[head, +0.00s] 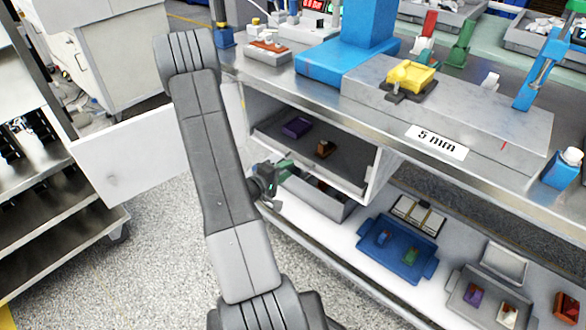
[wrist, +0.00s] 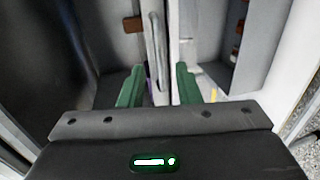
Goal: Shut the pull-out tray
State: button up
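The pull-out tray appears to be the grey open-topped tray (head: 338,210) below the open cabinet compartment (head: 345,175) under the bench. It sticks out at the front and holds small brown or reddish items. My gripper (head: 275,178) is at the tray's left end, by the compartment's lower edge. In the wrist view my gripper's green fingers (wrist: 160,88) are apart, with a grey upright edge or bar (wrist: 155,55) beyond and between them. I cannot tell whether they touch it. The tray seems to be the grey box (wrist: 228,60) on the right there.
A white door (head: 135,155) stands open left of the compartment. A purple block (head: 297,128) and a brown block (head: 325,149) lie inside. A blue tray (head: 395,250) sits on the lower shelf. The speckled floor (head: 170,240) to the left is free.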

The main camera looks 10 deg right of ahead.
jog(key=shift+x, duration=1.9)
grip_shut()
